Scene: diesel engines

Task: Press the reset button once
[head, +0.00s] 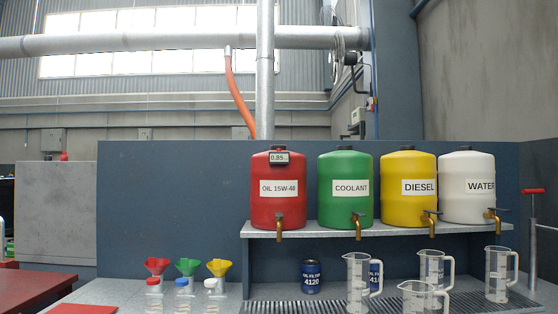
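No button marked reset can be made out in the head view. A small dark meter (279,158) with a pale display sits on the upper front of the red oil tank (278,208). The display seems to read 0.85. Whether the meter carries a button is too small to tell. Neither of my grippers is in view.
Green coolant (345,210), yellow diesel (400,205) and white water (462,205) tanks with taps share a shelf (330,230). Below are clear jugs (357,285), oil filters (311,277), bottles (154,297) and funnels (188,266). A red-handled post (533,215) stands at right.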

